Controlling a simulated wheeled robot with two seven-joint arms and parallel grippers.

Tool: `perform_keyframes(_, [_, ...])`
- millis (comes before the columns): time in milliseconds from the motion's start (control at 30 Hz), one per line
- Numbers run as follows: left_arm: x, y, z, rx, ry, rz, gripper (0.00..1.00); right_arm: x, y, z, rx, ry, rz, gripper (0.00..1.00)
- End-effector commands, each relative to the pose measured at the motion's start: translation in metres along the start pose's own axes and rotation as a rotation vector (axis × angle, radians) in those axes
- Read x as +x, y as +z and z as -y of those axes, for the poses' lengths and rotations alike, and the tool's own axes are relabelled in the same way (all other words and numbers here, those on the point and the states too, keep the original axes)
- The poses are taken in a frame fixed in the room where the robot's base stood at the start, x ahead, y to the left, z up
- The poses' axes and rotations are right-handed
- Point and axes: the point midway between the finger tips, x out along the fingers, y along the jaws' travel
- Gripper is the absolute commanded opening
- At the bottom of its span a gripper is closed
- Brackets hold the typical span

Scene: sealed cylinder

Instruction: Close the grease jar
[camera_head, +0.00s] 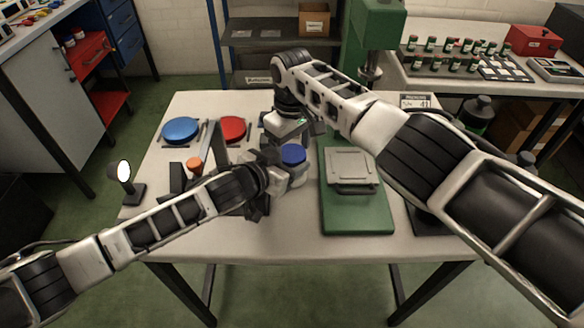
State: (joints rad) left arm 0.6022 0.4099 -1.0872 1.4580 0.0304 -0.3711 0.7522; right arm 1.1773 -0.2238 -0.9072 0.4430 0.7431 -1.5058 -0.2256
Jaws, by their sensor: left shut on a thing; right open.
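The grease jar appears to be the small grey-white body (299,175) near the middle of the table, largely hidden by my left gripper. A blue lid (293,154) sits at its top; I cannot tell whether it is fully seated. My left gripper (280,168) comes in from the left and is shut on the jar's side. My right gripper (297,128) is open, just behind and above the blue lid, apart from it in the picture. Its fingers are partly hidden by its own arm.
A blue disc (181,129) and a red disc (232,129) lie at the table's back left. A small lamp (125,174) stands at the left edge. A green-based press (357,210) stands right of the jar. The table's front strip (290,245) is clear.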

Motion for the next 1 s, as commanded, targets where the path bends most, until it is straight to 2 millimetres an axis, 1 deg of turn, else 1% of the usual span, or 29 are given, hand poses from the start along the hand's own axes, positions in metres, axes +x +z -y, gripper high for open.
perform_keyframes(167, [0.0, 0.0004, 0.0, -0.001, 0.0, 0.001, 0.0, 0.0, -0.0001, 0.0003, 0.0, 0.0, 0.0, 0.7])
perform_keyframes(200, [0.0, 0.0004, 0.0, -0.001, 0.0, 0.001, 0.0, -0.0001, -0.0001, 0.0003, 0.0, 0.0, 0.0, 0.59])
perform_keyframes(300, [0.0, 0.0004, 0.0, -0.001, 0.0, 0.001, 0.0, -0.0002, -0.0001, 0.0002, 0.0, 0.0, 0.0, 0.33])
perform_keyframes(567, [0.0, 0.0004, 0.0, 0.0, 0.0, 0.001, 0.0, -0.0004, -0.0001, -0.0001, 0.003, 0.001, 0.0, 0.31])
perform_keyframes(633, [0.0, 0.0004, 0.0, 0.0, 0.0, 0.001, 0.0, -0.0004, -0.0003, 0.0003, 0.049, 0.0, -0.001, 0.31])
perform_keyframes(800, [0.0, 0.0005, 0.0, 0.0, 0.0, 0.001, 0.0, -0.0006, -0.0004, 0.0003, 0.249, 0.0, -0.001, 0.31])
perform_keyframes(900, [0.0, 0.0005, 0.0, 0.0, 0.0, 0.001, 0.0, -0.0006, -0.0003, -0.0002, 0.286, 0.001, -0.001, 0.31])
perform_keyframes(1000, [0.0, 0.0006, 0.0, 0.0, 0.0, 0.001, 0.0, -0.0007, -0.0002, -0.0004, 0.284, 0.002, -0.001, 0.31])
